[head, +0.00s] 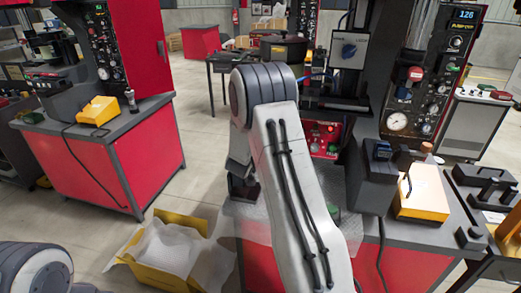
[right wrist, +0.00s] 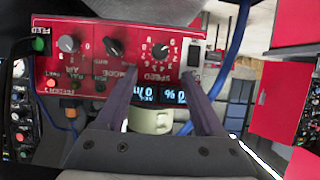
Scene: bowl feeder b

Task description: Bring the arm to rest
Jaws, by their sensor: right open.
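My right arm rises from the bottom middle of the head view, with its elbow high in the picture and its forearm dropping behind. In the right wrist view my right gripper (right wrist: 162,80) is open, its two dark fingers apart with nothing clamped between them. The fingers point at a red control panel (right wrist: 75,60) with several knobs and blue lit displays. A cream cup-like thing (right wrist: 150,119) shows between the fingers; its distance from them is unclear. Only a rounded joint of my left arm shows at the lower left of the head view; its gripper is out of view.
A red workbench (head: 90,165) stands at the left with a yellow box (head: 98,110) on it. A yellow carton with wrapping (head: 160,280) lies on the floor. At the right are a tall control panel (head: 425,85) and a yellow-and-white box (head: 423,195).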

